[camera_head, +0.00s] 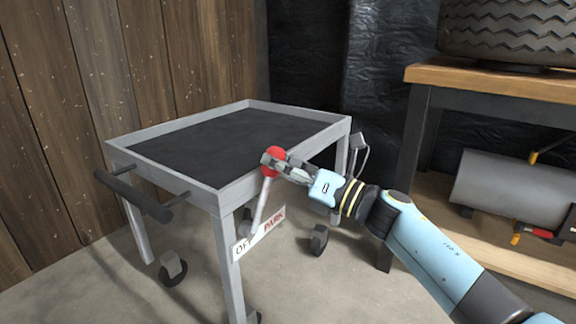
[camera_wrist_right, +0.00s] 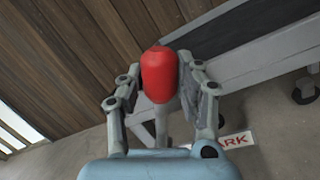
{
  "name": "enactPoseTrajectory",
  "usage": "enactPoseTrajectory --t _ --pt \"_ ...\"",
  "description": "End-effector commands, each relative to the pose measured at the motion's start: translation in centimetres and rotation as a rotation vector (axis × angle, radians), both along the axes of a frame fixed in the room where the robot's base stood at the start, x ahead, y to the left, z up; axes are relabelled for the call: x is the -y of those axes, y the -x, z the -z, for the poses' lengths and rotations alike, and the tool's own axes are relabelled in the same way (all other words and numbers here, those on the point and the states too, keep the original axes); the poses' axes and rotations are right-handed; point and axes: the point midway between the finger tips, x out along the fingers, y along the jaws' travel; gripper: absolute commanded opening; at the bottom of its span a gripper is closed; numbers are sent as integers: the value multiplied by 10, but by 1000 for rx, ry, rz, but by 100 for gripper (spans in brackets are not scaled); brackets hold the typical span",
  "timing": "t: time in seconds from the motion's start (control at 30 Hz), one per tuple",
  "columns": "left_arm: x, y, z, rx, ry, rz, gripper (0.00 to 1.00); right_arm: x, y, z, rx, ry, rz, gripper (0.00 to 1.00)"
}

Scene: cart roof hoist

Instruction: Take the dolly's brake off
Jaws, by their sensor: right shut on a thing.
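The dolly (camera_head: 180,190) is a grey metal cart with a dark top, standing on caster wheels at the left middle of the head view. Its brake lever (camera_head: 261,205) is a pale rod with a red knob (camera_head: 274,160), rising from a label plate (camera_head: 259,232) marked OFF and PARK. The lever leans only slightly, its lower end near the OFF word. My right gripper (camera_head: 270,160) is shut on the red knob. In the right wrist view the red knob (camera_wrist_right: 159,75) sits between both fingers (camera_wrist_right: 160,88). My left gripper is not in view.
A black push handle (camera_head: 133,196) sticks out at the dolly's left end. A workbench (camera_head: 490,83) with a tyre (camera_head: 510,30) stands at the right, with a grey cylinder (camera_head: 510,183) on its lower shelf. A wooden wall (camera_head: 130,60) is behind the dolly.

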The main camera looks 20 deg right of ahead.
Motion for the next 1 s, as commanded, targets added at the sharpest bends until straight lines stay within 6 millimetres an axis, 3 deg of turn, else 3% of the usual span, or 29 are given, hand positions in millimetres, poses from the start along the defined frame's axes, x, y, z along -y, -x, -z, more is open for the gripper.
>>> enactPoseTrajectory --t 0.5,1.0 --pt "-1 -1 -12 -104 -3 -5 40 -42 33 -18 252 324 0 0" --pt "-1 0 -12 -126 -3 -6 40 -55 43 -18 329 424 0 0"
